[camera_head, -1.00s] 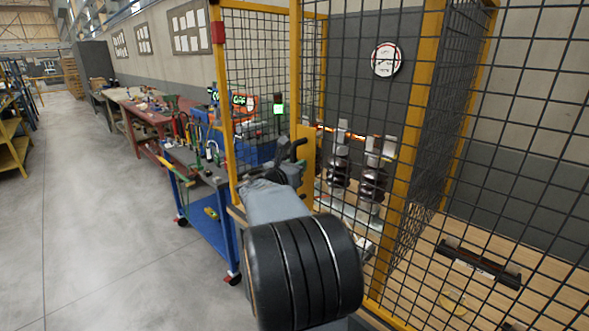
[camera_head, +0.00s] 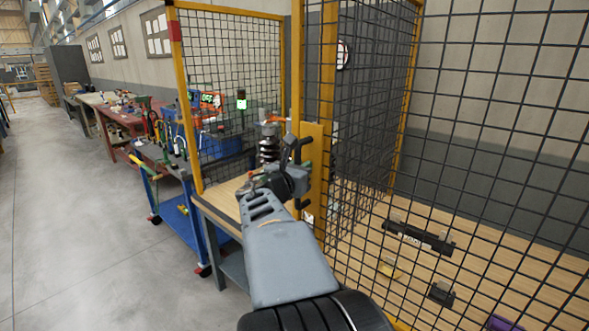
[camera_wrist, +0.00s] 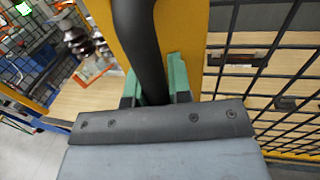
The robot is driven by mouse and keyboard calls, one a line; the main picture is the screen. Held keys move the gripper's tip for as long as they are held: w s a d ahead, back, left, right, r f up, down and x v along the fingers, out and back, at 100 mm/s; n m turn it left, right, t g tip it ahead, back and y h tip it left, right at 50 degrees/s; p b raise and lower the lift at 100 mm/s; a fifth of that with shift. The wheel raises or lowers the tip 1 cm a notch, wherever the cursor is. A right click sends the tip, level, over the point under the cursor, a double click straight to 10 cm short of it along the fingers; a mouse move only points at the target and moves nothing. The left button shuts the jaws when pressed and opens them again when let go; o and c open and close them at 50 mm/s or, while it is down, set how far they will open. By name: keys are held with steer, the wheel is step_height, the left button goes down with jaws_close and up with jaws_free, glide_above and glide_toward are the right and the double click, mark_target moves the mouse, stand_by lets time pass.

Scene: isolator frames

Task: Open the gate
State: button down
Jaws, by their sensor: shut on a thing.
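The gate is a black mesh panel with a yellow frame (camera_head: 327,60). A yellow plate (camera_head: 316,150) on its edge carries a black upright bar handle (camera_head: 297,150). My gripper (camera_head: 294,180) is at this handle, with my grey forearm reaching up to it from the bottom. In the wrist view, the dark handle (camera_wrist: 138,35) runs down between the two green finger pads, and my gripper (camera_wrist: 155,88) is shut on it. The handle's lower part is hidden by my gripper. I cannot tell how far the gate stands from its frame.
A side mesh panel with a yellow post (camera_head: 187,110) stands left. Behind the mesh is a wooden bench top (camera_head: 365,225) with a black bar-shaped object (camera_head: 418,237) and small parts. A blue tool cart (camera_head: 180,222) stands left of the cell. Grey floor (camera_head: 75,240) is clear farther left.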

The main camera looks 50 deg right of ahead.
steer(key=shift+s, duration=0.3)
steer(key=c, duration=1.1)
jaws_free()
steer(key=shift+o, duration=0.2)
steer(key=s+a+p, duration=0.1)
steer(key=a, duration=1.2)
steer(key=shift+s+a+p, duration=0.3)
steer(key=shift+s+a, duration=0.05)
